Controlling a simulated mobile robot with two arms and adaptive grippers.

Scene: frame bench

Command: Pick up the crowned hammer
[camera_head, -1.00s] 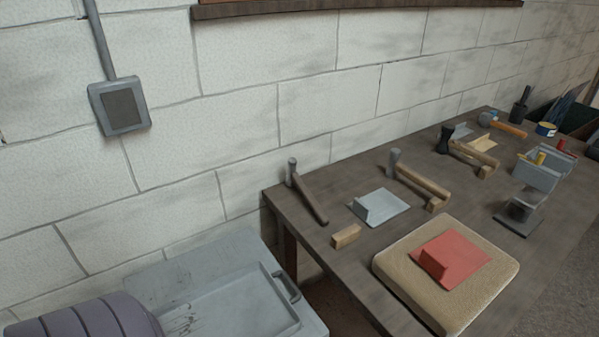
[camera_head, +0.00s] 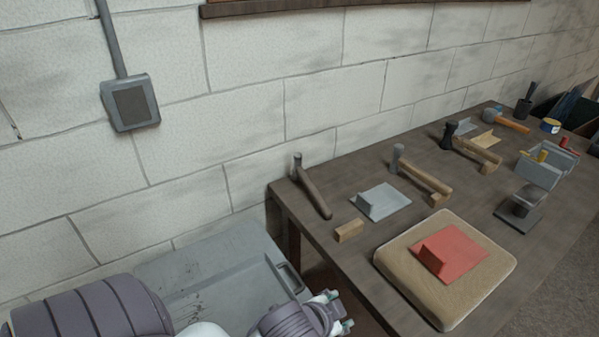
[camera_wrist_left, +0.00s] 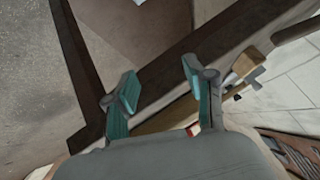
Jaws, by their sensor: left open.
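Several hammers lie on the bench in the head view; I cannot tell for sure which is the crowned one. A dark-handled hammer (camera_head: 313,190) is at the near left end, its grey head raised. A wooden-handled hammer (camera_head: 426,178) with a grey head rests its handle on a small block. Another hammer (camera_head: 477,151) with a black head lies farther back, and a mallet (camera_head: 508,123) with a blue head and orange handle beyond it. My left gripper (camera_head: 341,310) is low, off the bench's near left end, open and empty; its teal-padded fingers stand apart in the left wrist view (camera_wrist_left: 157,86).
On the bench (camera_head: 340,265) stand a tan pad (camera_head: 400,270) with a red angled piece (camera_head: 446,252), a grey plate (camera_head: 390,205), a wooden block (camera_head: 349,230) and a grey bin (camera_head: 540,172). A grey lidded box (camera_head: 190,270) stands left of the bench, by the wall.

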